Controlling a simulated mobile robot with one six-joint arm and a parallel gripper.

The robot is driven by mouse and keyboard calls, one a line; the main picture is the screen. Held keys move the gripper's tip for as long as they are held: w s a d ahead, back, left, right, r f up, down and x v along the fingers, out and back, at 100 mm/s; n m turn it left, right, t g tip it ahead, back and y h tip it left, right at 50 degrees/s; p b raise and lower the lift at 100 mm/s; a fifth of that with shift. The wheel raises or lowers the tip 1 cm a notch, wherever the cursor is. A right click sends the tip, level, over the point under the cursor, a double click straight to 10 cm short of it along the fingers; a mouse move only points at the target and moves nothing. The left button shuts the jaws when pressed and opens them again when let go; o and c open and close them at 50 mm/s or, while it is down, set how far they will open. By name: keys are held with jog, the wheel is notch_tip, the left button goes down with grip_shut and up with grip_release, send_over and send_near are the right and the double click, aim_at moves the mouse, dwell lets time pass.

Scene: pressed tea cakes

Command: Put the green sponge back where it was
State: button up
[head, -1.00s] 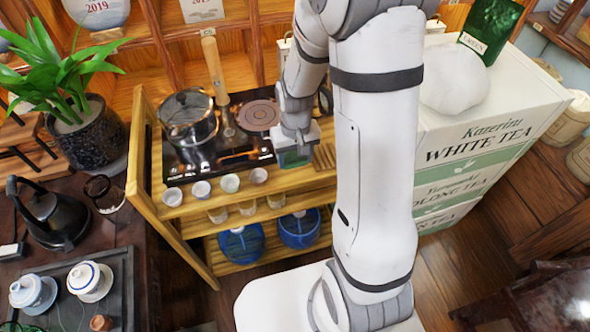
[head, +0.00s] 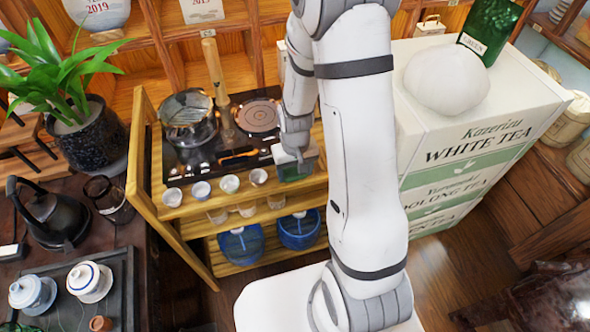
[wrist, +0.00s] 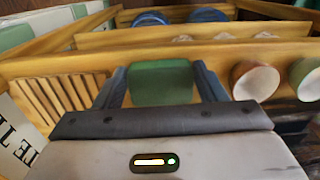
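The green sponge (wrist: 162,82) sits between the two blue-grey fingers of my gripper (wrist: 162,88) in the wrist view, with a finger close against each side. In the head view my gripper (head: 291,158) is at the front right of the wooden shelf's top, and part of the sponge (head: 294,173) shows green below it. My gripper appears shut on the sponge. Whether the sponge touches the shelf top cannot be told. A slatted wooden piece (wrist: 58,98) lies to the left of the sponge in the wrist view.
Several small cups (head: 229,184) stand in a row left of my gripper along the wooden shelf's (head: 145,180) front. A glass pot (head: 188,120) and a hotplate (head: 258,116) are behind. White tea boxes (head: 460,140) stand to the right, beyond my arm.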

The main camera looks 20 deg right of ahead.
aim_at(295, 172)
jog(key=o, duration=0.3)
notch_tip(295, 172, up, 12)
jog(key=f, duration=0.1)
jog(key=s+r+t, duration=0.3)
jog(key=s+r, duration=1)
jog(key=r, duration=0.1)
jog(key=shift+s+r, duration=0.25)
jog(key=shift+d, duration=0.1)
